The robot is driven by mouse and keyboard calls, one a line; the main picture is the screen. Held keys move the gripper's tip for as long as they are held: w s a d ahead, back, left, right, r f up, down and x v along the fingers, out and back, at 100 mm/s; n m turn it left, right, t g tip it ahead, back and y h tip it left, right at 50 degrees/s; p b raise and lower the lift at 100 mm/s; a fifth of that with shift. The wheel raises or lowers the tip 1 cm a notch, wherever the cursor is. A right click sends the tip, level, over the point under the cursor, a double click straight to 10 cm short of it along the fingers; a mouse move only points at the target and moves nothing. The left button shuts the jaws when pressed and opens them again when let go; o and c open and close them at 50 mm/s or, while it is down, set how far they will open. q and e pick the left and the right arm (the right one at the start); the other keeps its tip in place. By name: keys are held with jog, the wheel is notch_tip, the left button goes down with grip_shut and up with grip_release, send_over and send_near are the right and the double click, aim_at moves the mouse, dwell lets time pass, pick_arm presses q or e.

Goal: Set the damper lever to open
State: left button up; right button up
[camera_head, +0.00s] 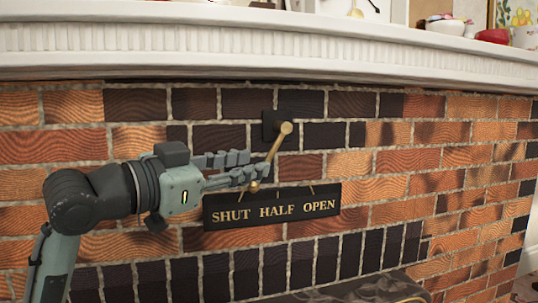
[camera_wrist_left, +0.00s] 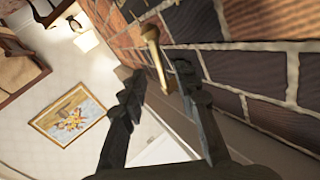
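The brass damper lever (camera_head: 270,155) hangs from a dark mount (camera_head: 268,124) on the brick wall and slants down and left. Its lower end is above the SHUT side of a black sign (camera_head: 272,208) reading SHUT, HALF, OPEN. My left gripper (camera_head: 258,166) reaches in from the left, fingers at the lever's lower part. In the left wrist view the lever (camera_wrist_left: 155,60) shows between the two spread fingers (camera_wrist_left: 160,75), with gaps visible beside it. Contact cannot be told. My right gripper is not in view.
A white mantel (camera_head: 270,45) runs across above the lever, with bowls and other items on it. The brick wall right of the lever (camera_head: 400,160) is clear. A dark firebox top (camera_head: 365,290) shows at the bottom.

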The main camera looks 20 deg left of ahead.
aim_at(268, 160)
pick_arm(q)
jog(key=shift+x, duration=2.75)
jog(key=shift+s, duration=0.1)
jog(key=shift+c, duration=0.6)
grip_shut()
